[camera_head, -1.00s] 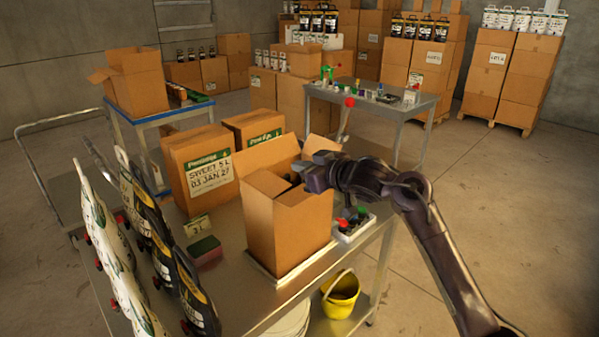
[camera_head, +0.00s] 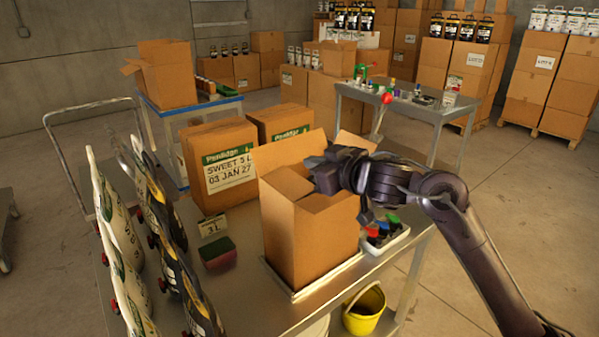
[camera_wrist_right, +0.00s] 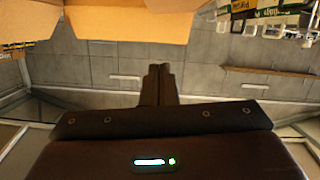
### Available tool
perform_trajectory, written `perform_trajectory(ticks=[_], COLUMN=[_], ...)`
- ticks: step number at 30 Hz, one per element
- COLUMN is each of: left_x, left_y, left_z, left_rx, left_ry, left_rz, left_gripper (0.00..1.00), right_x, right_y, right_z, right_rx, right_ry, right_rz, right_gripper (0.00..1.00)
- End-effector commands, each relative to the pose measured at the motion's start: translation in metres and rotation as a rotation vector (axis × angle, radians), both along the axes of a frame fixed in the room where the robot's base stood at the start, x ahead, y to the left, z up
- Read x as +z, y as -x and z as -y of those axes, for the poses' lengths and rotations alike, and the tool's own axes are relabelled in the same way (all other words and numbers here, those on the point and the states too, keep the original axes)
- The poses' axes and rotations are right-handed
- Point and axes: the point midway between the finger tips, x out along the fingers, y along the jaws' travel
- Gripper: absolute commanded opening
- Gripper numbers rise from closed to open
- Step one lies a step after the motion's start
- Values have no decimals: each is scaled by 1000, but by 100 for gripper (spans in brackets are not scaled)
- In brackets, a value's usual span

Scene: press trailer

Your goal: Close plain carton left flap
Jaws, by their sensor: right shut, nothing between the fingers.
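The plain carton (camera_head: 310,240) stands upright on the metal cart, its top partly open. One flap (camera_head: 288,152) stands up along its far left edge, and another (camera_head: 355,143) rises behind my gripper. A lower flap (camera_head: 322,200) lies inward near the top opening. My right gripper (camera_head: 322,182) is over the carton's top, close to the flaps; I cannot tell whether it touches them. In the right wrist view its fingers (camera_wrist_right: 158,84) are together and empty, with carton cardboard (camera_wrist_right: 130,22) above them. My left gripper is out of view.
Two labelled cartons (camera_head: 220,165) stand behind on the cart. A tray of coloured items (camera_head: 385,235) sits right of the carton. A yellow bucket (camera_head: 364,310) is below.

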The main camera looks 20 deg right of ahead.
Motion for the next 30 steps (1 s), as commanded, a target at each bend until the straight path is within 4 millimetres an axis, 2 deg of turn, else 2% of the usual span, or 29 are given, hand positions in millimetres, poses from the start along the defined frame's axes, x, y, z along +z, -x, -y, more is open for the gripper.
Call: perform_trajectory(ticks=[3,7,10,16,30], left_x=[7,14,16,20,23], left_y=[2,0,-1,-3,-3], left_z=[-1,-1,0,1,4], left_rx=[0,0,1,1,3], left_ry=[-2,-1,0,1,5], left_rz=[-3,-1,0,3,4], left_gripper=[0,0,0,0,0], right_x=[-4,-10,-31,-49,-54], right_y=[-25,-50,-49,-50,-50], right_z=[-9,-17,-13,-10,-9], right_rx=[1,-1,-1,0,1], right_ry=[-4,-2,2,2,-12], right_rz=[-3,-2,-6,-2,-6], right_gripper=[0,0,0,0,0])
